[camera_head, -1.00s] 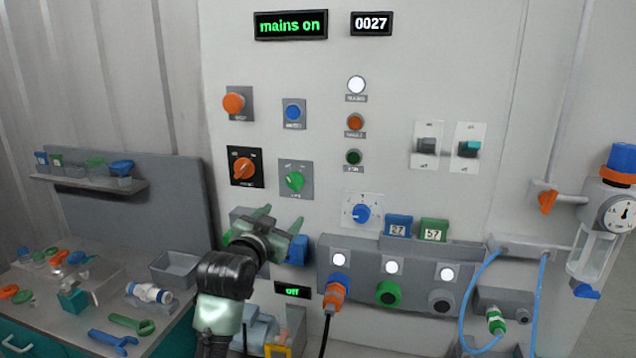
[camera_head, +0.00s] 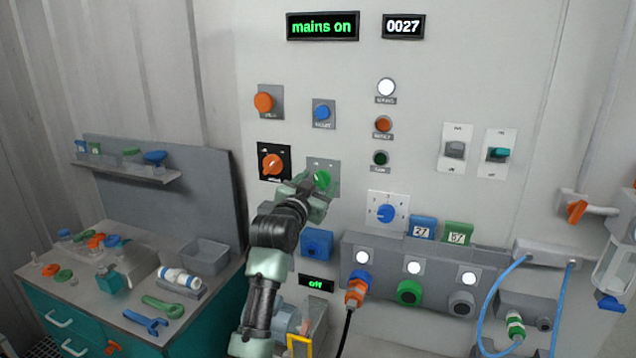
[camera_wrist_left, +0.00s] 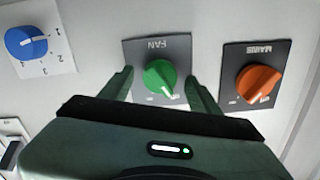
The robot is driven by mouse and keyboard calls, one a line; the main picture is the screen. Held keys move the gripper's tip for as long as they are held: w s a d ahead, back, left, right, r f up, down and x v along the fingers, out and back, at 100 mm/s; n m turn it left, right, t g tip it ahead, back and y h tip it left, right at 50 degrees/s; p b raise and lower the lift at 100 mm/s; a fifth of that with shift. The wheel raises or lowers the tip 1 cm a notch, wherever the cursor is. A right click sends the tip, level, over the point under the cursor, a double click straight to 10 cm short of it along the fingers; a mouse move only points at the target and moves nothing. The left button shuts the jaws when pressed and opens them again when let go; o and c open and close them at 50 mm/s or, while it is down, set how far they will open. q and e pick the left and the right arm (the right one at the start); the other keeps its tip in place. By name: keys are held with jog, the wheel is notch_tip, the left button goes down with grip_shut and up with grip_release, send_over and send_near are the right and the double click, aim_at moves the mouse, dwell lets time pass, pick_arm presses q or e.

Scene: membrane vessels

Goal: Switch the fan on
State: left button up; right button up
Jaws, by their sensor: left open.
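The fan switch is a green rotary knob (camera_head: 322,180) on a grey plate on the white panel. In the left wrist view the green knob (camera_wrist_left: 160,77) sits under an upside-down "FAN" label, its white pointer mark towards the lower right. My left gripper (camera_head: 312,188) is at this knob in the head view, partly covering its plate. In the wrist view its two fingers (camera_wrist_left: 160,85) are open on either side of the knob, with visible gaps; I cannot tell if they reach its depth. My right gripper is not in view.
The orange mains knob (camera_head: 273,165) sits close left of the fan knob. A blue numbered dial (camera_head: 386,213) is to the right. The displays read "mains on" (camera_head: 322,26) and "off" (camera_head: 316,284). A bench (camera_head: 130,325) with loose parts stands at the left.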

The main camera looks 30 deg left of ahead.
pick_arm(q)
grip_shut()
jog(key=shift+m, duration=1.4)
jog(key=m+p, duration=0.1)
jog(key=m, duration=0.1)
jog(key=shift+m, duration=0.4)
jog(key=m+p, duration=0.2)
jog(key=m, duration=0.2)
jog(key=shift+m, duration=1.2)
jog(key=shift+f, duration=0.1)
